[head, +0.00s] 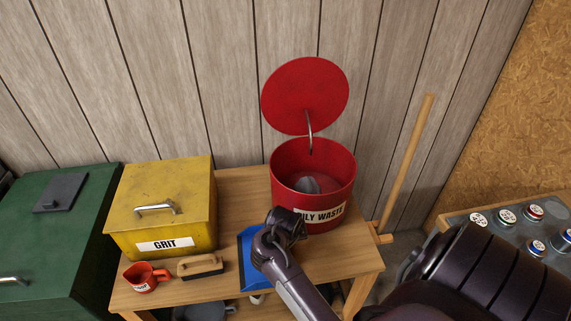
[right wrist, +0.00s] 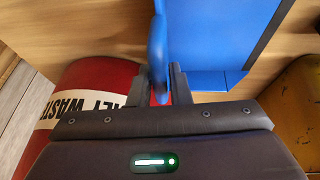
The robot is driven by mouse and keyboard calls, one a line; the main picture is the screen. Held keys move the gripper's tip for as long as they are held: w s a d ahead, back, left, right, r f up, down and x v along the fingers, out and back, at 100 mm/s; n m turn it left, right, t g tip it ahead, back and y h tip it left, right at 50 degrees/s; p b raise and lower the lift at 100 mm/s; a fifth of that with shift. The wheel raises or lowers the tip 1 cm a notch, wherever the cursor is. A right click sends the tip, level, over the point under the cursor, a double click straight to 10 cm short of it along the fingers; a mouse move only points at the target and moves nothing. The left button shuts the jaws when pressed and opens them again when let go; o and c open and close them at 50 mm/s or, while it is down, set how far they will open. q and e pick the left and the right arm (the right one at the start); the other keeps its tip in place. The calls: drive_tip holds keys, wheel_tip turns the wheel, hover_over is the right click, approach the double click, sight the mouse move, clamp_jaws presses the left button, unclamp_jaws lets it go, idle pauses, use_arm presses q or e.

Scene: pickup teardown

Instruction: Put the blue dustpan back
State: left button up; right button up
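The blue dustpan (head: 247,262) lies on the wooden table between the yellow grit box and the red oily waste bin. My right gripper (head: 284,226) is over its right side in the head view and hides part of it. In the right wrist view, the dustpan's flat pan (right wrist: 222,35) is at the top, and its rounded blue handle stands between the two fingers of my right gripper (right wrist: 160,82). The fingers look closed onto the handle. Whether the pan is clear of the table cannot be told. My left gripper is not in view.
The red bin (head: 285,208) stands behind my right gripper with its lid raised. The yellow grit box (head: 190,215), a wooden brush (head: 201,266) and a red mug (head: 142,279) are to the left. A wooden pole (head: 408,155) leans at the wall. Several capped bottles stand right.

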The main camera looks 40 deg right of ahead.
drive_tip(key=o, duration=0.3)
drive_tip(key=shift+r, duration=0.1)
drive_tip(key=shift+r+p, duration=0.3)
drive_tip(key=shift+r, duration=0.1)
drive_tip(key=p+v, duration=0.7)
drive_tip(key=v, duration=0.4)
drive_tip(key=shift+s+a+r, duration=0.15)
